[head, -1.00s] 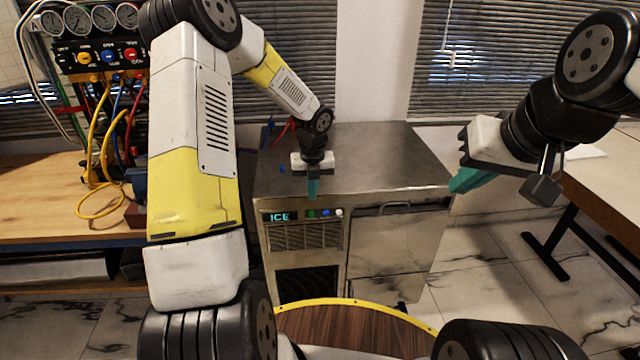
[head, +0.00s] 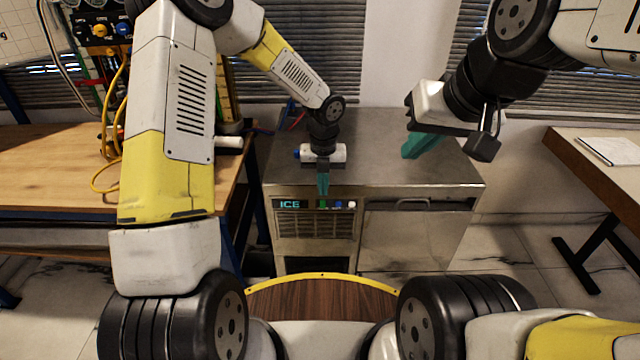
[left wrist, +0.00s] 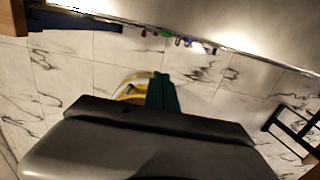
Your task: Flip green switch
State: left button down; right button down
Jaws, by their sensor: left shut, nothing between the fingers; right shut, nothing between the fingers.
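The green switch (head: 322,204) is a small green piece on the front panel of the steel ice machine (head: 415,240), right of the lit ICE display. A green piece also shows at the machine's edge in the left wrist view (left wrist: 163,34). My left gripper (head: 322,188) is shut and empty, its teal fingers pointing down at the machine's front edge, just above the switch in the head view. Whether it touches cannot be told. Its fingers show in the left wrist view (left wrist: 164,92). My right gripper (head: 412,150) is shut and empty, over the right part of the machine's top.
Blue (head: 338,204) and white (head: 352,204) pieces sit right of the green switch. A wooden bench (head: 50,165) with gauges and hoses is at left. A table (head: 590,165) with paper stands at right. The floor between machine and right table looks clear.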

aim_at(323, 198)
pick_arm(q)
jog(key=w+f, duration=0.1)
jog(key=f, duration=0.2)
jog(key=w+f, duration=0.1)
jog(key=f, duration=0.3)
jog(key=w+f, duration=0.1)
jog(key=f, duration=0.2)
jog(key=shift+w+f, duration=0.25)
jog(key=shift+f, duration=0.05)
jog(key=shift+w+f, duration=0.1)
jog(key=shift+w, duration=0.4)
jog(key=shift+w+f+t, duration=0.1)
jog(key=shift+w+t, duration=0.1)
jog(key=shift+t, duration=0.2)
jog(key=shift+w+r, duration=0.1)
jog(key=shift+r, duration=0.8)
